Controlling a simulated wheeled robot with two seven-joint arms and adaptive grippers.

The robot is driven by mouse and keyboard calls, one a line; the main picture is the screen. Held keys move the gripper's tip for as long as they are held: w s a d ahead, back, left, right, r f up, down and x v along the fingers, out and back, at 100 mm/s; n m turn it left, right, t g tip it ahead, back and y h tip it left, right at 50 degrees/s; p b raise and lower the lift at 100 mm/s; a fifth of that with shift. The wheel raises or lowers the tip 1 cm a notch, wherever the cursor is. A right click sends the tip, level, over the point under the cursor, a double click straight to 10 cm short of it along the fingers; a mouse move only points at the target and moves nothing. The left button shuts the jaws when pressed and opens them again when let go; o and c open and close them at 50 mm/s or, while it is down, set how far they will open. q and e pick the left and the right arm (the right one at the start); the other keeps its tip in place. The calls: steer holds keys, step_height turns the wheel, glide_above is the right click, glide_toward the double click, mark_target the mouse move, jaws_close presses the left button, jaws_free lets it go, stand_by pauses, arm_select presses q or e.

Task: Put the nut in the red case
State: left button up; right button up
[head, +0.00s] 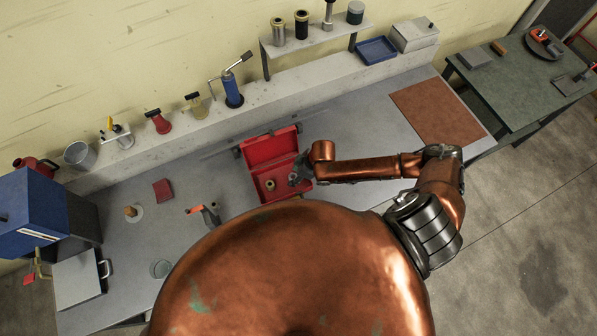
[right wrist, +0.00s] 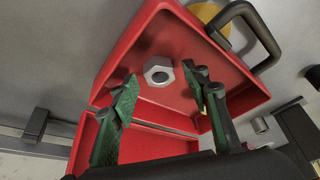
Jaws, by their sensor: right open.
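The red case (head: 258,155) stands open on the bench, its lid tipped back toward the wall. In the right wrist view the case (right wrist: 168,28) fills the middle, with a black handle (right wrist: 262,48) on its outer side. The nut (right wrist: 158,71), a pale metal hexagon with a round hole, lies inside the case on its floor. In the head view a small brassy piece (head: 270,185) shows in the case. My right gripper (head: 300,172) is over the case's right side. Its green-padded fingers (right wrist: 168,95) are open, apart, with nothing held. My left gripper is out of view.
An orange-tipped tool (head: 207,213) stands left of the case. A dark red block (head: 162,190) and a clear glass (head: 161,268) lie farther left. A blue cabinet (head: 40,215) stands at the left end. The bench right of the case is clear up to a brown mat (head: 437,110).

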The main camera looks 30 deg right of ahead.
steer(key=v, duration=1.1)
steer(key=shift+r, duration=0.3)
stand_by(0.7)
